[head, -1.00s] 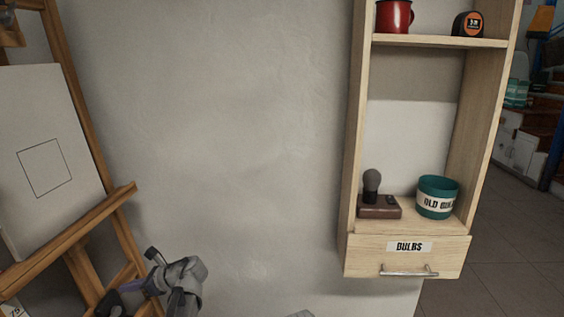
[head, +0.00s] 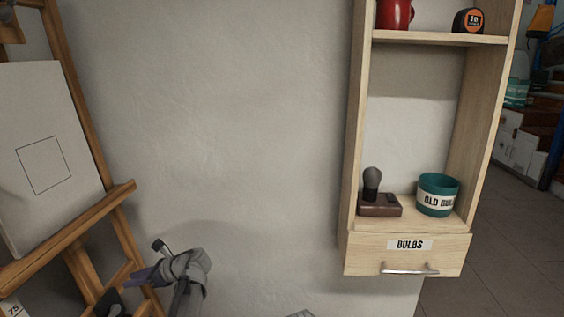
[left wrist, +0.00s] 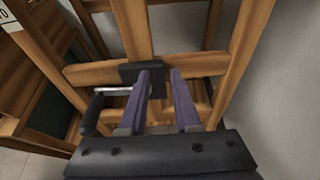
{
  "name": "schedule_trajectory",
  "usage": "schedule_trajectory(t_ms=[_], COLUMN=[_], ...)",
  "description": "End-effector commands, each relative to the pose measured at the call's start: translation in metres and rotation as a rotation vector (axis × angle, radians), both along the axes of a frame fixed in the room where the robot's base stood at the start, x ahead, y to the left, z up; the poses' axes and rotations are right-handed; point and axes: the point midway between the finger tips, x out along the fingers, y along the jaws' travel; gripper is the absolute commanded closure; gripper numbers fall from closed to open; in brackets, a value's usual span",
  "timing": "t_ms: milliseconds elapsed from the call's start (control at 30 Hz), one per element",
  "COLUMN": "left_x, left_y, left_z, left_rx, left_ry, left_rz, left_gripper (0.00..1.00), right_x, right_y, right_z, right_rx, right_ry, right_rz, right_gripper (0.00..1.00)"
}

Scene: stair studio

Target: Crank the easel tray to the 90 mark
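The wooden easel's tray (head: 72,236) runs slantwise at the left of the head view, with a white canvas (head: 75,125) above it. The easel's crank shows in the left wrist view: a black hub (left wrist: 128,73) on a crossbar, a silver rod (left wrist: 112,91) and a black grip (left wrist: 92,115). My left gripper (head: 145,268) is at the easel's right leg. In the left wrist view its purple fingers (left wrist: 161,73) are apart with nothing between them. The left finger overlaps the hub; contact cannot be told. My right gripper is not in view.
A wooden wall shelf (head: 350,150) with a drawer (head: 455,257) stands at the right, holding a red mug (head: 394,12) and a teal pot (head: 438,185). Bare wall lies between.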

Motion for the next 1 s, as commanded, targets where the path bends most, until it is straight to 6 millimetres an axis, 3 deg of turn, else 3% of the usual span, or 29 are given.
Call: schedule_trajectory(t_ms=[33, 233, 533, 1000], left_x=[0.0, 0.0, 0.0, -0.004], left_y=[0.0, 0.0, -0.003, -0.047], left_z=[0.0, 0.0, 0.001, 0.007], left_rx=[0.0, 0.0, 0.0, 0.0], left_ry=[0.0, 0.0, 0.0, 0.0], left_rz=[0.0, 0.0, -0.001, -0.002], left_gripper=[0.62, 0.4, 0.4, 0.4], right_x=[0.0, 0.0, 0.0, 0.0], right_y=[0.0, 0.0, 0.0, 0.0], right_z=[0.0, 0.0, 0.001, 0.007], right_rx=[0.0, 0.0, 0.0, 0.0], right_ry=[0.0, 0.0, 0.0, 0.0], right_rz=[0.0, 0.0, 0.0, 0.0], right_gripper=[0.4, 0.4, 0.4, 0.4])
